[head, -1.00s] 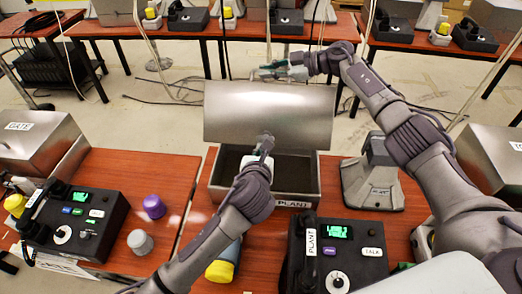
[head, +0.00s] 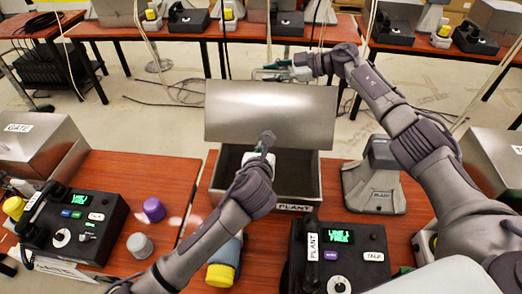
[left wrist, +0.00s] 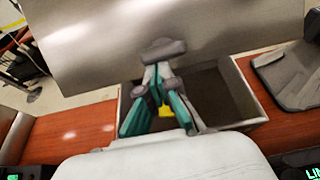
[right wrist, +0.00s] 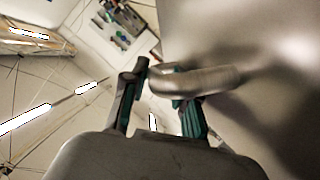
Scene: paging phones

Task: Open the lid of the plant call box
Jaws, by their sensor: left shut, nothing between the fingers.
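The plant call box (head: 212,190) is a metal box labelled PLANT on the right-hand red table in the head view. Its lid (head: 270,115) stands raised at the back, and the dark inside shows. My left gripper (head: 267,137) is over the box opening in front of the lid, shut and empty. In the left wrist view its fingertips (left wrist: 163,48) meet before the lid. My right gripper (head: 264,73) is beyond the lid's top edge. In the right wrist view its fingers (right wrist: 168,82) are apart beside the lid (right wrist: 265,70); contact is unclear.
A black PLANT phone console (head: 340,257) stands in front of the box. A grey wedge-shaped unit (head: 375,182) is to its right. A yellow-capped bottle (head: 222,272) lies below my left arm. The GATE box (head: 42,150) and purple (head: 153,209) and grey (head: 140,244) knobs are left.

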